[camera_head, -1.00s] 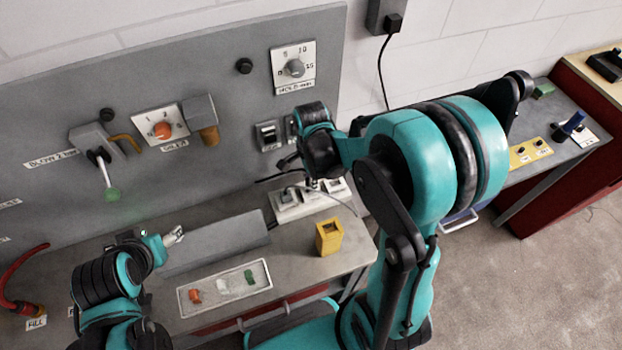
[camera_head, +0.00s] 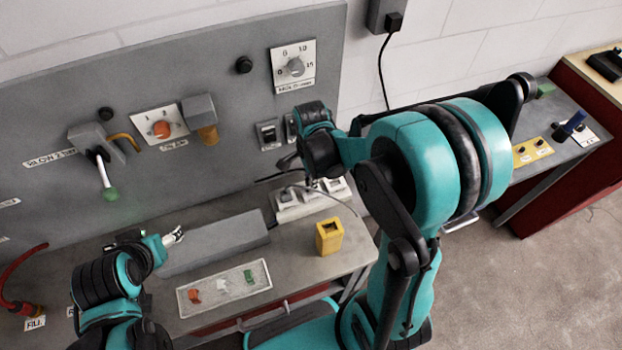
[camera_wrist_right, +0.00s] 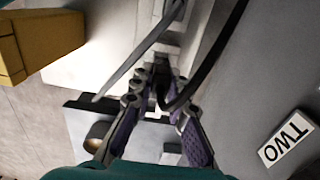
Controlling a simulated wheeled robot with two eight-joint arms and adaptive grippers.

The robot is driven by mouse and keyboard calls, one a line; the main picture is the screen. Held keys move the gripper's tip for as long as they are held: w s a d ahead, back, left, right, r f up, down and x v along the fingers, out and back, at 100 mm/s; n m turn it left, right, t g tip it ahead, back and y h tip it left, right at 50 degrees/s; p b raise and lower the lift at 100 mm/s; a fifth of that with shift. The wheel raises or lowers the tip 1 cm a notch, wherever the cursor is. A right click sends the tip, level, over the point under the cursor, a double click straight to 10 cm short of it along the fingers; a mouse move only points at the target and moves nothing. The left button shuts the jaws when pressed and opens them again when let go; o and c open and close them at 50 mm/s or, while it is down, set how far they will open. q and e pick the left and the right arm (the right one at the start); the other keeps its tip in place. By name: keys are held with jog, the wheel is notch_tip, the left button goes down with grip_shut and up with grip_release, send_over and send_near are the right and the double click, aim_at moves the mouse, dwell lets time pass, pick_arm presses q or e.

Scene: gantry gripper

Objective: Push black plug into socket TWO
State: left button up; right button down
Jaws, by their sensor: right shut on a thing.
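My right gripper (camera_wrist_right: 160,90) is shut on the black plug (camera_wrist_right: 162,98), which shows only in part between the fingers in the right wrist view. Its black cable (camera_wrist_right: 216,68) runs up from there. In the head view my right gripper is largely hidden by its own arm, at the white sockets (camera_head: 288,198) on the bench. A TWO label (camera_wrist_right: 287,139) lies to the right of the fingers in the wrist view. I cannot tell whether the plug touches a socket. My left gripper (camera_head: 174,236) is over the bench at left; its finger opening is too small to judge.
A yellow block-like holder (camera_head: 329,238) stands in front of the sockets and also shows in the wrist view (camera_wrist_right: 40,38). A grey cable (camera_wrist_right: 140,52) crosses the sockets. A long grey box (camera_head: 215,243) and a shallow tray (camera_head: 262,272) are to the left.

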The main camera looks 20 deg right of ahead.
jog(key=shift+f+b, duration=1.5)
jog(key=shift+f, duration=0.05)
dwell(0.4)
jog(key=c, duration=1.4)
grip_release()
jog(key=shift+r, duration=0.1)
notch_tip(320, 180, up, 12)
